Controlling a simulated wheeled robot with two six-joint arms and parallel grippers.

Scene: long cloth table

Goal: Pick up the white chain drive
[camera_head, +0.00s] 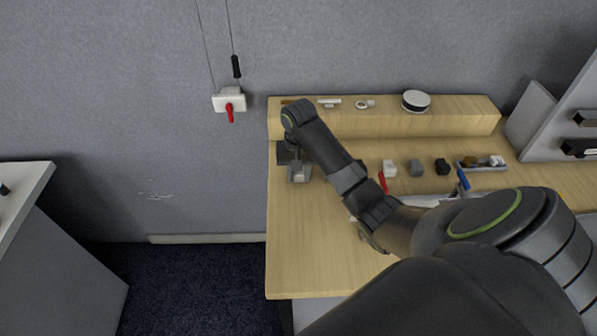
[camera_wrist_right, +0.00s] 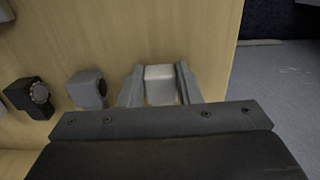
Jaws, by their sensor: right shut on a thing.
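My right arm reaches across the wooden table in the head view, with its right gripper (camera_head: 299,173) low over the table's left part. In the right wrist view its two grey fingers stand on either side of a small white block (camera_wrist_right: 160,74), which appears to be the white chain drive, and are shut on it. The wood surface shows around it; I cannot tell whether the block is lifted or still touching. The arm and gripper hide most of it in the head view. My left gripper is not in view.
On the table stand another white block (camera_head: 389,168), a grey block (camera_head: 416,167), a black block (camera_head: 442,166) and a tray (camera_head: 483,168) with small parts. A raised wooden shelf (camera_head: 460,118) behind carries a round white-and-black disc (camera_head: 416,100). The table's front left is clear.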

